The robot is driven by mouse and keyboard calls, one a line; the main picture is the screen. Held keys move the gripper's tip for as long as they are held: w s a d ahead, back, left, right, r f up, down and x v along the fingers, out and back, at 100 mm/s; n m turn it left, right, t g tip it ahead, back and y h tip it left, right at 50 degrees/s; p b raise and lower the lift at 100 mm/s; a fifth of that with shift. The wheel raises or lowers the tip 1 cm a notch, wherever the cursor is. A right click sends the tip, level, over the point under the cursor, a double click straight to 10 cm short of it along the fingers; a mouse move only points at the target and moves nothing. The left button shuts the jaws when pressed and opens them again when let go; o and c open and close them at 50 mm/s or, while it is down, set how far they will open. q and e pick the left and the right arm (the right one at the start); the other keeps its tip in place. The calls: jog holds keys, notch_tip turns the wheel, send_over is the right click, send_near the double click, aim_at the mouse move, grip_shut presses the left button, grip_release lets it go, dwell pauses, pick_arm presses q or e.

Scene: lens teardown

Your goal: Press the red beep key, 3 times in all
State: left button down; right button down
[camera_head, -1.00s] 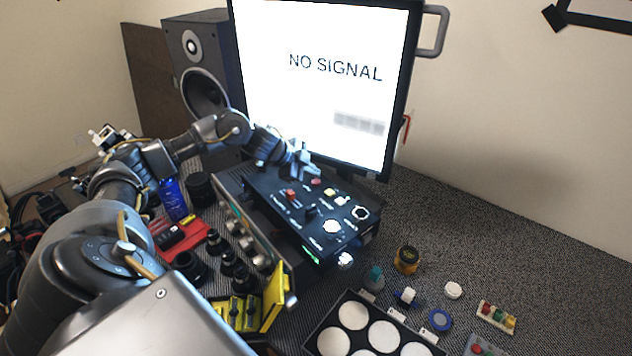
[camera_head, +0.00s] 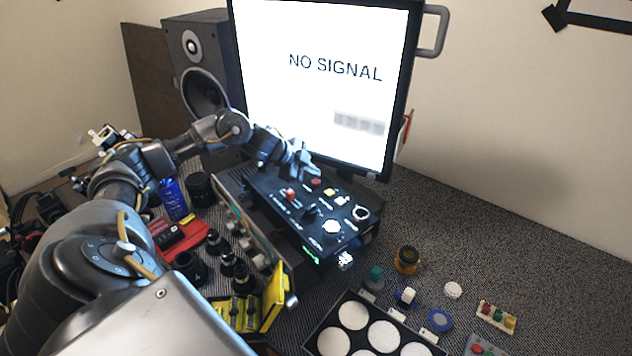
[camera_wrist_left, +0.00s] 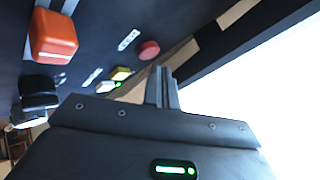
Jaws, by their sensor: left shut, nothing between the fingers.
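The black control box (camera_head: 320,228) stands in front of the monitor. On its top are a round red button (camera_head: 316,182) and a squarish orange-red key (camera_head: 291,194). Their labels are too small to read, so I cannot tell which is the beep key. In the left wrist view the round red button (camera_wrist_left: 148,50) lies just beyond and left of my fingertips, and the orange-red key (camera_wrist_left: 53,37) is farther left. My left gripper (camera_head: 308,172) is shut and empty, above the far end of the box. It also shows in the left wrist view (camera_wrist_left: 161,72). My right gripper is out of view.
The monitor (camera_head: 325,100), reading "NO SIGNAL", stands close behind my left gripper. A yellow key (camera_wrist_left: 121,73) sits near the round red button. A speaker (camera_head: 200,70) is at the back left. Small jars and a tray (camera_head: 345,297) of white discs lie in front right.

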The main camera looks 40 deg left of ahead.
aim_at(312, 182)
pick_arm(q)
jog(key=shift+f, duration=0.2)
jog(key=shift+f, duration=0.25)
jog(key=shift+f+b, duration=0.3)
jog(key=shift+f, duration=0.15)
dwell(0.6)
dwell(0.3)
jog(key=shift+r+p, duration=0.85)
jog(key=shift+p, duration=0.1)
notch_tip(312, 182, up, 5)
jog(key=p, duration=0.5)
jog(key=shift+r, duration=0.1)
